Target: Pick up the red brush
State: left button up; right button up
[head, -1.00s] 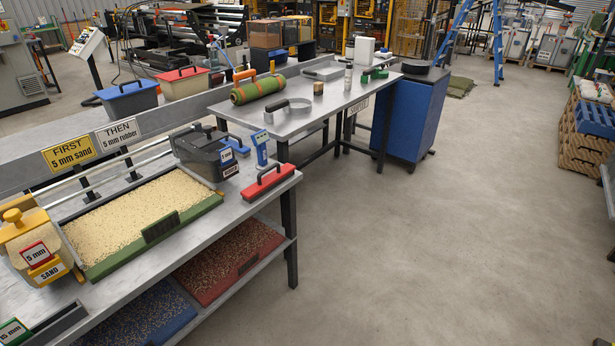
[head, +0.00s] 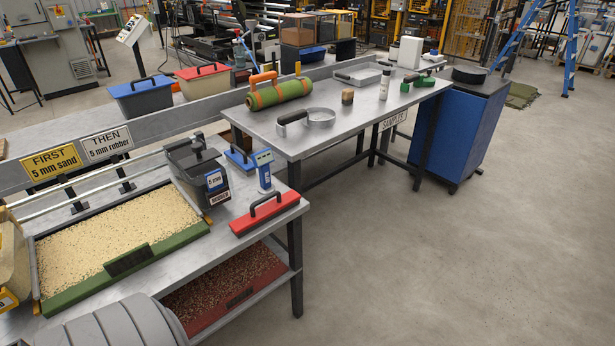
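The red brush (head: 258,219), a long red block with a black arched handle on top, lies in the head view on the right end of the near metal bench (head: 222,244), close to its front edge. Its handle faces up and is uncovered. Nothing touches the brush from above. Neither of my grippers shows in this view. A grey ribbed part at the bottom left looks like part of my arm, and it hides a piece of the bench's front edge.
A blue-and-white handheld device (head: 264,170) stands just behind the brush, with a blue brush (head: 241,159) beyond it. A dark "5 mm rubber" container (head: 197,172) and a sand-filled tray (head: 120,240) are to the left. Open floor (head: 400,270) lies right of the bench.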

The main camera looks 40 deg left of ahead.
aim_at(246, 224)
jog(key=u, duration=0.4)
jog(key=i, duration=0.9)
jog(key=u, duration=0.6)
